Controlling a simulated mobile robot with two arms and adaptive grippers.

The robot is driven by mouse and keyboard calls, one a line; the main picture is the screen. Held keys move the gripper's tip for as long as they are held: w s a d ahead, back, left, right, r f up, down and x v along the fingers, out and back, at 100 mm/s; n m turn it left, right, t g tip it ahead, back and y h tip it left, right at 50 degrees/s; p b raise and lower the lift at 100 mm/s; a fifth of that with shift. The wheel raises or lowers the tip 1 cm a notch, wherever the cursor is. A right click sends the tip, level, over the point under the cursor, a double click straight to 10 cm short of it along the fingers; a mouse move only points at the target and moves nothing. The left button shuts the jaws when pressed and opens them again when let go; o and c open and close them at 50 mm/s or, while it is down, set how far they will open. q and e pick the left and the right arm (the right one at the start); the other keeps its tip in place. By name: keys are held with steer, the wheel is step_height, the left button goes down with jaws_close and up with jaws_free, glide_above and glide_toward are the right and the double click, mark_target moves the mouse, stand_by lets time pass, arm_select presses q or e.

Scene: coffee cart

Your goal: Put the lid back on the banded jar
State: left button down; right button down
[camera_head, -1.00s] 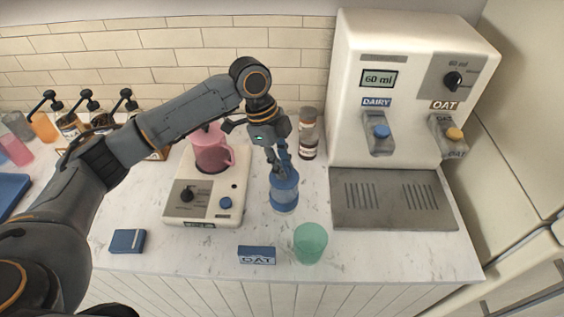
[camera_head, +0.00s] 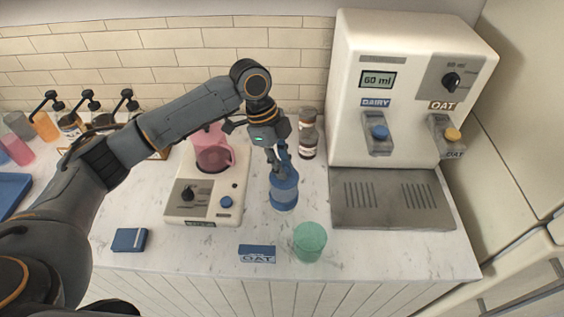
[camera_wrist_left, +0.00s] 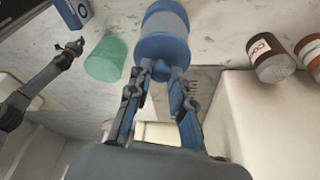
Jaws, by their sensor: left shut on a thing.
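The banded jar (camera_head: 284,201) is blue with a paler band and stands on the counter, right of the white scale-like machine. Its blue lid (camera_head: 284,180) is at the jar's mouth and looks level; I cannot tell if it is fully seated. In the left wrist view the jar (camera_wrist_left: 166,18) lies beyond the lid (camera_wrist_left: 160,48). My left gripper (camera_head: 280,168) is above the jar, shut on the lid's knob (camera_wrist_left: 161,70), which shows between the fingers. My right gripper (camera_wrist_left: 78,46) shows small at the left of the left wrist view, near the green cup; its opening is unclear.
A green cup (camera_head: 310,242) and an OAT block (camera_head: 257,254) stand in front of the jar. Dark-capped bottles (camera_head: 308,140) stand behind it. A white machine (camera_head: 199,200) with a pink pitcher (camera_head: 212,157) is left; the milk dispenser (camera_head: 410,90) is right.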

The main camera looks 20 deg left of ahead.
arm_select(q)
steer(key=c, duration=0.6)
jaws_free()
steer(key=shift+c, duration=0.2)
steer(key=shift+r+p, duration=3.5)
steer(key=shift+p, duration=0.45)
jaws_close()
steer(key=shift+f, duration=0.25)
